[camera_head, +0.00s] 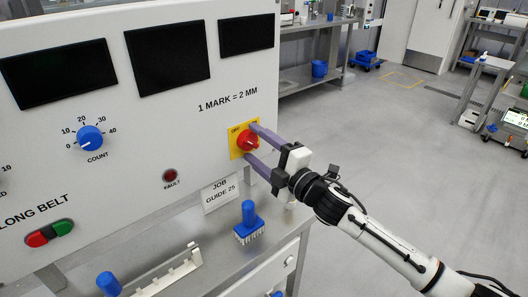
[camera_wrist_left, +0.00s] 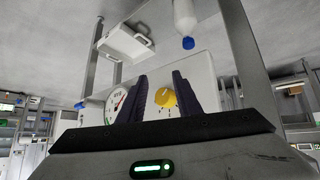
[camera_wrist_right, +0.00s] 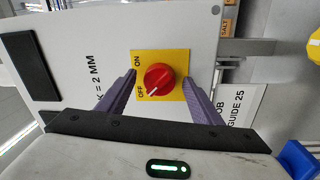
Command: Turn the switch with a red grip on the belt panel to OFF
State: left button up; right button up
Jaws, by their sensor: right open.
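The switch's red grip (camera_head: 247,142) sits on a yellow plate (camera_head: 236,152) at the right end of the belt panel (camera_head: 140,120). My right gripper (camera_head: 252,143) is open, with one purple finger above and one below the grip. In the right wrist view, the red grip (camera_wrist_right: 159,76) lies between the spread fingers; contact cannot be told. Its white mark is on the side of the OFF label (camera_wrist_right: 141,92), away from ON. My left gripper (camera_wrist_left: 157,90) is open and empty, seen only in the left wrist view, facing a yellow knob (camera_wrist_left: 165,97).
A blue knob marked COUNT (camera_head: 90,138), a FAULT lamp (camera_head: 170,176) and red-green buttons (camera_head: 48,233) share the panel. Blue-handled tools (camera_head: 249,220) and a JOB GUIDE 25 card (camera_head: 221,194) are below. A dial gauge (camera_wrist_left: 117,102) is near my left gripper. Open floor lies right.

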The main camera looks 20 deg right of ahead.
jog(key=b+v, duration=0.1)
jog(key=v, duration=0.9)
jog(key=s+d+f+m+g+h, duration=0.2)
jog(key=s+f+m+g+h, duration=0.45)
jog(key=s+f+m, duration=0.75)
jog(key=s+a+f+m+g, duration=0.15)
jog(key=s+f+g, duration=0.25)
jog(key=s, duration=0.4)
jog(key=s+a+f+m+g, duration=0.1)
jog(key=s+f+m+g, duration=0.25)
jog(key=s, duration=0.45)
jog(key=w+a+f+t+y, duration=0.1)
jog(key=w+a+f+t, duration=0.1)
jog(key=f, duration=0.4)
jog(key=w+a+f+n+t+y, duration=0.1)
jog(key=a+f+t, duration=0.2)
jog(key=f, duration=0.4)
jog(key=shift+w+a, duration=0.15)
jog(key=shift+w, duration=0.25)
